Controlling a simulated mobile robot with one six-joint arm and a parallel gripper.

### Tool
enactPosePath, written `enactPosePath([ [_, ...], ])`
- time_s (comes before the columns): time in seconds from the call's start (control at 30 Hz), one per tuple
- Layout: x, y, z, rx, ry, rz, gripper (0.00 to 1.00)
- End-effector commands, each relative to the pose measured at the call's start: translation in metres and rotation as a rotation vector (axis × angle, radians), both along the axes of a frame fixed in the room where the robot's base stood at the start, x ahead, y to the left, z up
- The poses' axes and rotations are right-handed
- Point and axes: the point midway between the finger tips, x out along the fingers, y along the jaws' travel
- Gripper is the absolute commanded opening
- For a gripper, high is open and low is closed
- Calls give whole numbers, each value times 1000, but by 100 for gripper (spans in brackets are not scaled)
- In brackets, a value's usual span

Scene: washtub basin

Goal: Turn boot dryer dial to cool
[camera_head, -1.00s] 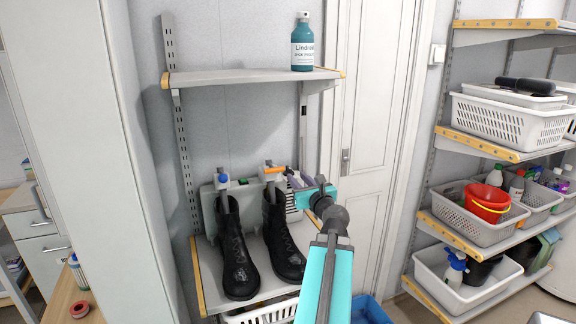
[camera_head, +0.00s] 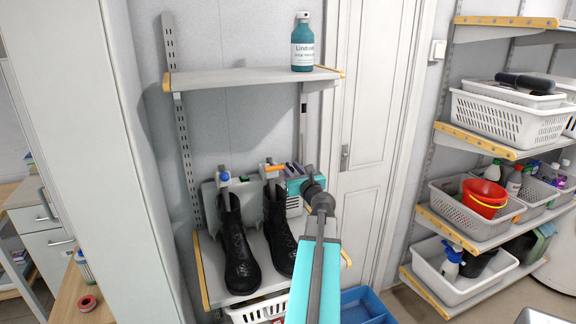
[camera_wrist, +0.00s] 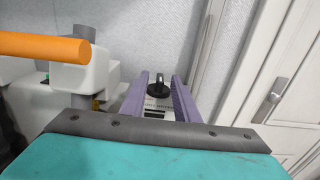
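The boot dryer (camera_head: 209,200) is a pale box against the wall on the lower shelf, with upright tubes and two black boots (camera_head: 238,255) in front. Its black dial (camera_wrist: 158,89), with a raised grip bar, shows in the wrist view on a light panel with dark markings. My gripper (camera_wrist: 160,90) is open, its two purple fingers on either side of the dial with a gap to each. I cannot tell whether the fingertips reach the dial's depth. In the head view, my gripper (camera_head: 292,170) is at the dryer's right end and the dial is hidden.
An orange bar (camera_wrist: 45,47) on the dryer lies left of my gripper; a blue knob (camera_head: 224,177) is further left. Above is a shelf (camera_head: 250,77) with a teal bottle (camera_head: 302,45). A white door (camera_head: 375,130) stands to the right. A blue bin (camera_head: 365,305) is below.

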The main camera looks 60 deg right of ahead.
Motion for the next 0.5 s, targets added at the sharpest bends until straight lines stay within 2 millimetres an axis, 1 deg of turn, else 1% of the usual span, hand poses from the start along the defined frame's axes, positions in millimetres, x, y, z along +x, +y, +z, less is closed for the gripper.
enactPosePath([
  [0.03,5,-5,1,0,0,1,28],
  [0.2,16,-12,0,1,0,2,28],
  [0.5,23,-17,0,1,1,1,28],
])
